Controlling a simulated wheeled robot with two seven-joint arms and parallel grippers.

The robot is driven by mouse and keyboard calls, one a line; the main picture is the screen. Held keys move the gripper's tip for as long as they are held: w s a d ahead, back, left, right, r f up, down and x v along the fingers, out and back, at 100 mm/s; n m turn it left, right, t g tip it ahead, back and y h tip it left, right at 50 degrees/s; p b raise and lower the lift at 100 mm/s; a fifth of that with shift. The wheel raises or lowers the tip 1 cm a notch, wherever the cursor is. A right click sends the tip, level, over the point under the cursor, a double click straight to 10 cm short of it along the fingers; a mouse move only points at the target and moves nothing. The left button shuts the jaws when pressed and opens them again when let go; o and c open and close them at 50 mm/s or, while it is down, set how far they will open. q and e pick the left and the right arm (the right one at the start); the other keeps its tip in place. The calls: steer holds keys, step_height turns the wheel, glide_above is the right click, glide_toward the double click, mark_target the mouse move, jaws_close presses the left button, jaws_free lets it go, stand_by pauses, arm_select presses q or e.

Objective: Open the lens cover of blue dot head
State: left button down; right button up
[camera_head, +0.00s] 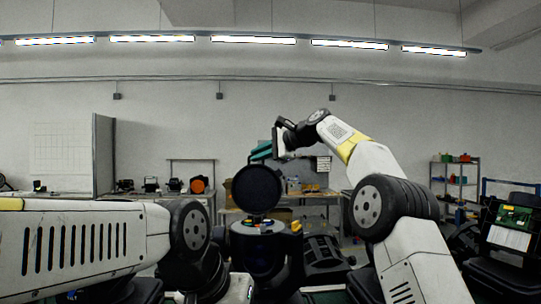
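A black par can head (265,250) stands upright at the bottom centre. A round black lens cover (257,188) stands raised, nearly upright, above its top. Small blue, orange and red patches show at the head's rim; I cannot make out a clear blue dot. My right gripper (262,151) is above the cover, at the end of the raised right arm, with teal parts pointing left. It looks apart from the cover, and its finger opening is not clear. My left arm bends down left of the head, and its gripper is not visible.
Other dark equipment (325,255) stands close to the right of the head. A workbench (315,196) with clutter is behind. A shelf (455,180) and a green circuit board (515,216) are at the right. A grey partition (103,155) stands at the left.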

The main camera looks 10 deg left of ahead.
steer(key=shift+o, duration=1.1)
steer(key=shift+a+f, duration=0.5)
steer(key=shift+f, duration=0.05)
steer(key=v, duration=0.9)
steer(key=shift+w+r, duration=0.25)
steer(key=shift+r, duration=0.1)
steer(key=s+d+f+n+h, duration=0.3)
steer(key=s+d+f, duration=0.3)
steer(key=s+d, duration=0.35)
steer(key=s+d+f+n+h, duration=0.2)
steer(key=s+d+f+h, duration=0.2)
steer(key=s+d+f, duration=0.5)
steer(key=s+d+f+n+h, duration=0.1)
steer(key=s+d+f, duration=0.3)
steer(key=s+f, duration=0.4)
steer(key=s+d+f+n+h, duration=0.2)
steer(key=s+d+f+n, duration=0.2)
steer(key=s+f, duration=0.4)
steer(key=s+d, duration=0.1)
steer(key=s, duration=0.2)
steer(key=shift+s+d+h, duration=0.25)
steer(key=shift+d+h, duration=0.05)
